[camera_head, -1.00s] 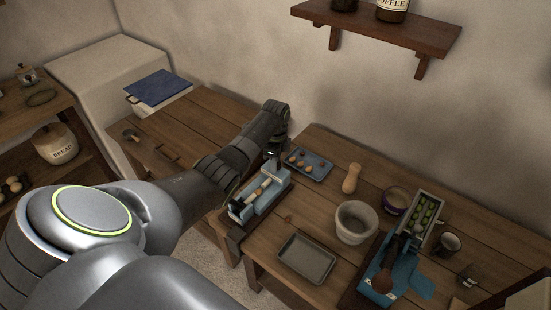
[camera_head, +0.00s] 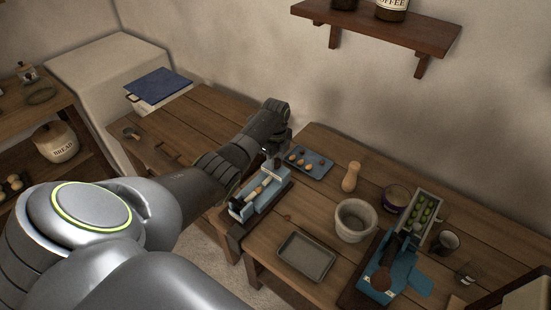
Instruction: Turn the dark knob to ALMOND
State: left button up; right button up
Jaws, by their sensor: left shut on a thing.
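The blue device (camera_head: 245,211) stands at the left end of the right table, with light rod-like parts and a brown piece along it. My left arm reaches across from the left, and my left gripper (camera_head: 274,163) is down at the device's far end. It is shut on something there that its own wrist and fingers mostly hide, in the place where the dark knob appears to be. The knob's pointer and the ALMOND mark cannot be made out. My right gripper is not in view.
A blue tray of nuts (camera_head: 318,171) lies close right of the gripper. A wooden pestle (camera_head: 351,177), a stone mortar (camera_head: 354,222), a grey tray (camera_head: 289,262) and a second blue device (camera_head: 376,290) stand on the table. A gap separates the two tables.

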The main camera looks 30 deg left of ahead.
pick_arm(q)
jog(key=shift+r, duration=0.1)
jog(key=o, duration=1)
notch_tip(320, 180, up, 13)
jog(key=b, duration=0.2)
notch_tip(320, 180, up, 4)
jog(key=p, duration=0.2)
send_over(276, 161)
jog(key=shift+r, duration=0.2)
jog(key=shift+f, duration=0.1)
